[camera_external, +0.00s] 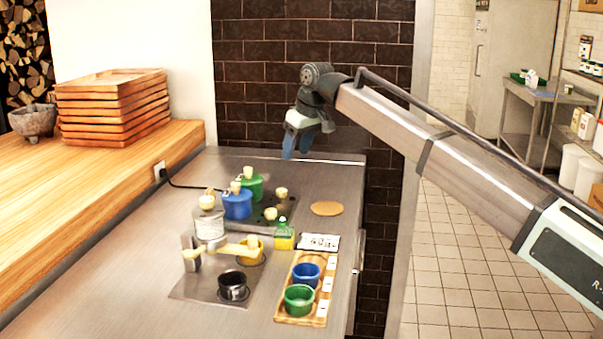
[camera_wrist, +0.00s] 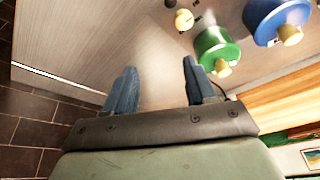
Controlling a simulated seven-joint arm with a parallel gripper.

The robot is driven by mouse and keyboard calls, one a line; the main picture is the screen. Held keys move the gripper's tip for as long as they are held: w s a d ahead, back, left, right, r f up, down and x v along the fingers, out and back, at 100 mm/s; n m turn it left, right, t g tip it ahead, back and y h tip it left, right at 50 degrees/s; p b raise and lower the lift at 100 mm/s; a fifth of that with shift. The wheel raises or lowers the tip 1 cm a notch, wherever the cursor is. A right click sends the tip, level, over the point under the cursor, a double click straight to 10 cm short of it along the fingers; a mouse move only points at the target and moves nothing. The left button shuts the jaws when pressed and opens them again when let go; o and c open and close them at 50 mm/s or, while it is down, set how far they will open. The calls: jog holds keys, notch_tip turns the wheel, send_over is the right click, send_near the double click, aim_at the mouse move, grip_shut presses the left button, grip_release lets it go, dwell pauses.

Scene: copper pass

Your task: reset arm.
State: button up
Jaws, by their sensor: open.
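My gripper (camera_external: 297,146) is raised above the far end of the steel counter (camera_external: 230,168), near the dark brick wall. In the wrist view my gripper (camera_wrist: 163,85) shows two blue fingers spread apart with nothing between them. It is apart from every object. A green pot (camera_external: 254,186) with a cream knob stands on the counter below; it also shows in the wrist view (camera_wrist: 214,48). A blue pot (camera_external: 237,205) stands beside it and shows in the wrist view (camera_wrist: 270,18).
A wooden tray (camera_external: 283,308) holds a blue cup (camera_external: 306,275) and a green cup (camera_external: 299,299). A black cup (camera_external: 233,286), a yellow pot (camera_external: 252,251) and a green-yellow bottle (camera_external: 284,236) stand nearby. Stacked wooden trays (camera_external: 113,108) sit left. The counter's far end is clear.

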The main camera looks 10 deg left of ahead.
jog(key=w+d+f+m+t+y, duration=0.2)
jog(key=w+d+f+m+t, duration=0.15)
jog(key=w+d, duration=0.65)
jog(key=w+d+f+m+t+y, duration=0.15)
jog(key=w+d+m, duration=0.4)
jog(key=w, duration=0.75)
jog(key=s+d+f+g+h, duration=0.1)
jog(key=s+d+f+h, duration=0.15)
jog(key=d+f, duration=1.05)
jog(key=s+d+f+g+h, duration=0.15)
jog(key=s+d+f, duration=0.25)
jog(key=d+f, duration=0.9)
jog(key=s+d+f+m+g+h, duration=0.1)
jog(key=s+d+f+g, duration=0.2)
jog(key=s+d+f, duration=0.85)
jog(key=s+d+f+g+h, duration=0.1)
jog(key=s+d+f+g, duration=0.1)
jog(key=s+d+f, duration=0.95)
jog(key=s+d+f+g, duration=0.2)
jog(key=s+d+f, duration=0.1)
jog(key=s, duration=0.9)
jog(key=s+d+f+m+g, duration=0.1)
jog(key=s+d+f+g, duration=0.1)
jog(key=s, duration=1)
jog(key=s+d+f+g, duration=0.2)
jog(key=s+d+f, duration=0.1)
jog(key=s, duration=0.9)
jog(key=shift+d+f+h, duration=0.35)
jog(key=shift+d, duration=0.05)
